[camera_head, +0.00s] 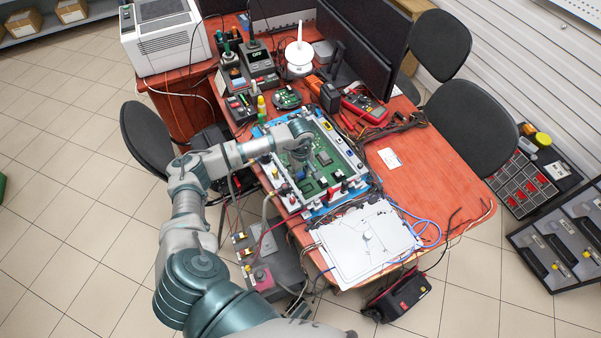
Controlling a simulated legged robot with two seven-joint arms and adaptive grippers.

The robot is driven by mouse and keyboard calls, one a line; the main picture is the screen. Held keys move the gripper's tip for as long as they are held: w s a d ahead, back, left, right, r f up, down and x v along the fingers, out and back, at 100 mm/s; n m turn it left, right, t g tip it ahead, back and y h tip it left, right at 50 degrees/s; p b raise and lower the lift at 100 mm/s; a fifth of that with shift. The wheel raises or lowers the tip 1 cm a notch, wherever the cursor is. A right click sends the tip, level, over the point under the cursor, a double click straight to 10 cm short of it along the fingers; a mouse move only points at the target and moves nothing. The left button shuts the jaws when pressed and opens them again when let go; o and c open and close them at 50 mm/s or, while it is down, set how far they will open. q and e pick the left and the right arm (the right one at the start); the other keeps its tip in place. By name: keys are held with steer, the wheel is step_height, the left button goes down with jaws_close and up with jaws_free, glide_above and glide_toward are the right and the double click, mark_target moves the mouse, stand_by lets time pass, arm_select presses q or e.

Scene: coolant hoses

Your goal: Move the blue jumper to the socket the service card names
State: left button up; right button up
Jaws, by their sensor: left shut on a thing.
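My left arm comes in from the bottom left and reaches over the green board (324,157) in its white and blue frame. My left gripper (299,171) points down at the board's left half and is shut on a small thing. The thing is too small and too covered to make out. I cannot pick out the blue jumper or tell the sockets apart on the board. A small white card (390,158) with print lies on the red table right of the board; its text is unreadable. My right gripper is not in view.
A white panel (365,240) with loose blue cables lies in front of the board. A multimeter (364,105), soldering station (258,62) and dark monitors (357,45) stand behind. The red table (440,188) is clear at the right. Black chairs (470,125) stand beyond it.

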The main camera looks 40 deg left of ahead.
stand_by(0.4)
arm_select(q)
steer(key=o, duration=0.8)
steer(key=shift+f, duration=0.1)
steer(key=shift+o, duration=0.7)
steer(key=shift+r+p, duration=1.95)
steer(key=shift+r, duration=1.65)
